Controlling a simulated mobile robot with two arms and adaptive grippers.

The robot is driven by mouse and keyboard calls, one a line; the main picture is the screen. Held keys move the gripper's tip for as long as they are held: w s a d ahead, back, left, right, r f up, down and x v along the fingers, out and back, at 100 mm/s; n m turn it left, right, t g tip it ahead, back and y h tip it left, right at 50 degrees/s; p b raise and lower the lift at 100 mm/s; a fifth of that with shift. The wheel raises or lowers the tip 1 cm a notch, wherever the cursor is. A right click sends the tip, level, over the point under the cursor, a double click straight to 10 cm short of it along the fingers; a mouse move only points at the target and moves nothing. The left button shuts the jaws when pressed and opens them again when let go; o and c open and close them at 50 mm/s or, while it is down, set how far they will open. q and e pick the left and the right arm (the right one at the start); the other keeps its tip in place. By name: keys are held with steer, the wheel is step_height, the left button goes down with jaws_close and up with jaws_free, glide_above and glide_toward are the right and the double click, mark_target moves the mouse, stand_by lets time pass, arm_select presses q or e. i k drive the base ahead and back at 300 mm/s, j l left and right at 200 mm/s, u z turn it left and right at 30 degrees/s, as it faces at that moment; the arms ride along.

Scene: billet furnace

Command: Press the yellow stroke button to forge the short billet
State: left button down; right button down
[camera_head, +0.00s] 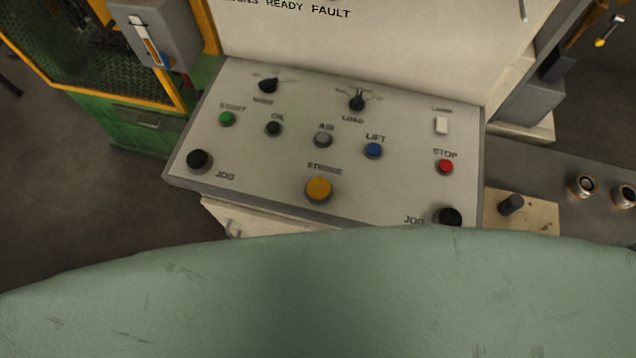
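The yellow stroke button (318,188) sits at the lower middle of a sloped, pale control panel (270,190), under the label STROKE. Nothing touches or covers it. No billet shows in this view. Neither of my grippers is in view. A large pale green, scratched curved surface fills the bottom of the view and hides what lies below the panel's front edge.
Around the yellow button are black jog buttons (199,160), a green button (227,118), a blue lift button (373,150), a red stop button (445,166) and a load knob (357,102). A green machine with yellow-framed mesh (90,45) stands left.

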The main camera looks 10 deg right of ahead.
mark_target(318, 188)
steer(key=j+z, duration=0.15)
steer(key=z, duration=0.2)
steer(key=j+z, duration=0.15)
steer(key=z, duration=0.25)
steer(key=k+j+z, duration=0.15)
steer(key=j, duration=0.4)
steer(key=k+j+z, duration=0.15)
steer(key=k+j, duration=0.2)
steer(key=k+j+z, duration=0.15)
steer(key=k+j, duration=0.15)
steer(key=j, duration=0.3)
steer(key=k+j+z, duration=0.15)
steer(key=k+j, duration=0.2)
